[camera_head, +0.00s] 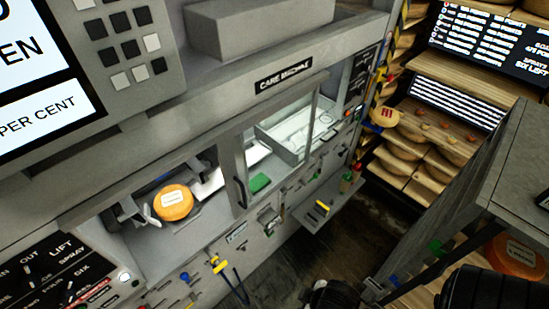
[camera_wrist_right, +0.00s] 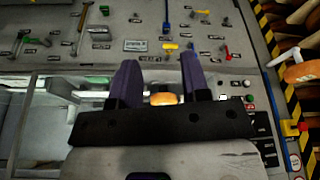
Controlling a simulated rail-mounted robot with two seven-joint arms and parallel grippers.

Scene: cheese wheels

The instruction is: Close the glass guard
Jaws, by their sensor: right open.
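The glass guard (camera_head: 279,145) is a clear pane in a grey frame on the front of the care machine. It stands over the right part of the window, with a dark upright handle (camera_head: 240,191) at its left edge. The left part of the window is uncovered. An orange cheese wheel (camera_head: 173,202) with a pale label sits inside there. In the right wrist view my right gripper (camera_wrist_right: 158,75) has its two purple fingers apart with nothing held between them. It faces the machine front, and I cannot tell its distance from the handle. My left gripper is not in view.
Tools hang on the front panel, including a yellow-handled one (camera_head: 218,265). A small shelf (camera_head: 319,208) juts out at the right. Cheese racks (camera_head: 440,165) and a grey cabinet (camera_head: 520,160) stand to the right.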

